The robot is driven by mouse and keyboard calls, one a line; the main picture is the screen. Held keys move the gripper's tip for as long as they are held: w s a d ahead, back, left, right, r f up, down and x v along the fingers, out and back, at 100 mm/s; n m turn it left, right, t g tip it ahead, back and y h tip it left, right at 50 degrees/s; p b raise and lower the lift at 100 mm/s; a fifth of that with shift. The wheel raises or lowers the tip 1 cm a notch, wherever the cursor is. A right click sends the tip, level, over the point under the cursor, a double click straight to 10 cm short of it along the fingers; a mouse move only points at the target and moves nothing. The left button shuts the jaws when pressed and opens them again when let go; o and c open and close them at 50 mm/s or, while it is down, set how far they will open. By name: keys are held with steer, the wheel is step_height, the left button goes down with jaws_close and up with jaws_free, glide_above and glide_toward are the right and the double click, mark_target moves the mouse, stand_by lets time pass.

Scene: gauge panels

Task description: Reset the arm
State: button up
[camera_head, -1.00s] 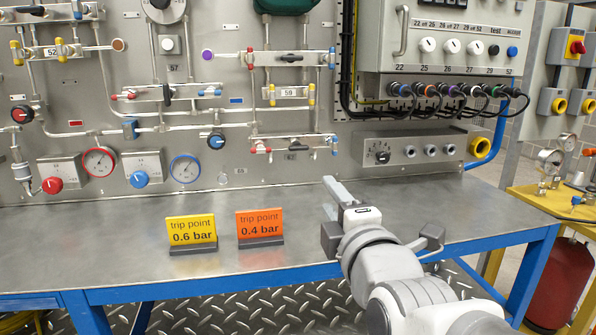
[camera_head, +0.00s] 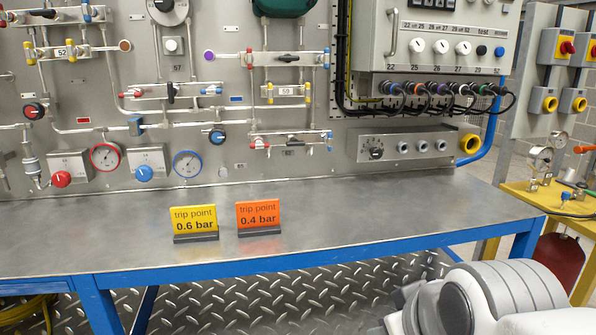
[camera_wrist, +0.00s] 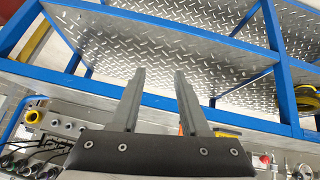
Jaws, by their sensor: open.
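My gripper (camera_wrist: 160,100) is open and empty in the wrist view, its two dark fingers apart. Behind them are the blue bench frame (camera_wrist: 180,18) and diamond-plate metal below. In the head view my arm is folded low at the bottom right, in front of the bench, and the fingers do not show there.
A steel workbench (camera_head: 345,215) with a blue front edge carries a yellow 0.6 bar sign (camera_head: 194,220) and an orange 0.4 bar sign (camera_head: 258,215). The gauge panel (camera_head: 240,110) stands behind. A yellow table (camera_head: 555,200) with gauges is at the right. The bench's right part is bare.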

steer(key=s+d+r+m+g+p, duration=0.1)
steer(key=s+r+m+g+p, duration=0.1)
steer(key=r+p, duration=1.8)
steer(key=shift+s+d+m+p, duration=0.15)
steer(key=shift+s+m+p, duration=0.6)
steer(key=shift+s, duration=0.35)
steer(key=shift+a, duration=0.2)
